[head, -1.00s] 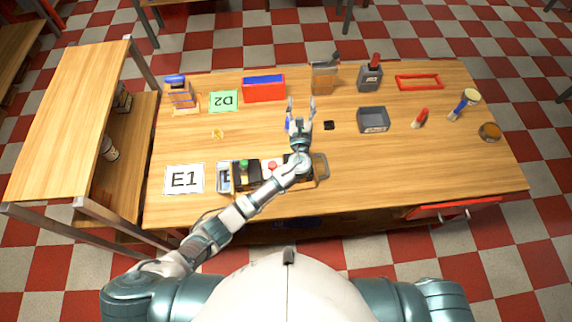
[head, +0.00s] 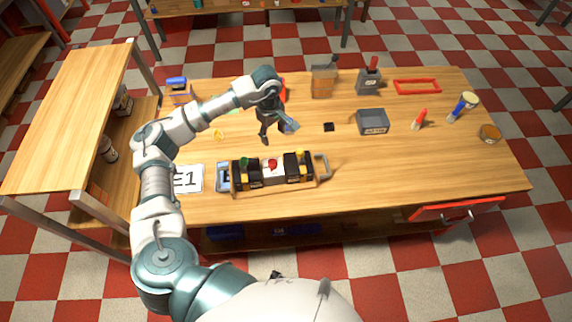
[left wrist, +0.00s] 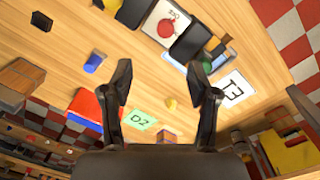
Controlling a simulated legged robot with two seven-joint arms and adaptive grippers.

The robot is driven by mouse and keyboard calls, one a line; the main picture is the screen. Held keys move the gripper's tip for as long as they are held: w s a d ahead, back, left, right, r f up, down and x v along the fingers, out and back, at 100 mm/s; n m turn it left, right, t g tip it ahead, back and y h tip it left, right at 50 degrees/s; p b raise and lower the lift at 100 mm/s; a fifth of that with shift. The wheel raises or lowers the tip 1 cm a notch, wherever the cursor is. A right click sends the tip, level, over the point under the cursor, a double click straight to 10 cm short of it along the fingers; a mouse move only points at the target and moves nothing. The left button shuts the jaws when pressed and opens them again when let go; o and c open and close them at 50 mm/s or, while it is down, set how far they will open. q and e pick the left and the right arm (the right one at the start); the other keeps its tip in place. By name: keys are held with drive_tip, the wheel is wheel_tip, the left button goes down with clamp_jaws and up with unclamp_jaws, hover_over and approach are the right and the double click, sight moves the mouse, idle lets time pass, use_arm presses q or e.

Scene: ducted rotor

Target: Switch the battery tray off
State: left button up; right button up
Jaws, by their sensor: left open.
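The battery tray (head: 224,177) lies on the table's near left half, a long tray with an end handle and dark blocks. A red round button (head: 272,163) sits on its white middle block, between a green knob (head: 244,161) and a yellow knob (head: 300,154). The red button (left wrist: 166,28) also shows in the left wrist view, near the top. My left gripper (head: 275,132) is open and empty, above the table just behind the tray, pointing down. Its two spread fingers (left wrist: 158,72) show in the left wrist view, apart from the tray. My right gripper is out of view.
A grey bin (head: 373,121), a small black block (head: 329,127) and a red marker-like piece (head: 419,119) stand to the right. A blue cup (left wrist: 93,62) is near my gripper. The table's front right is clear.

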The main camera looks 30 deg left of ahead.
use_arm(q)
drive_tip(key=p, duration=0.2)
approach(272, 161)
drive_tip(key=f, duration=0.8)
drive_tip(key=shift+d+f, duration=0.2)
drive_tip(key=shift+f, duration=0.7)
clamp_jaws()
drive_tip(key=shift+f+n+b, duration=0.1)
drive_tip(key=shift+n+b, duration=0.4)
drive_tip(key=shift+n, duration=1.9)
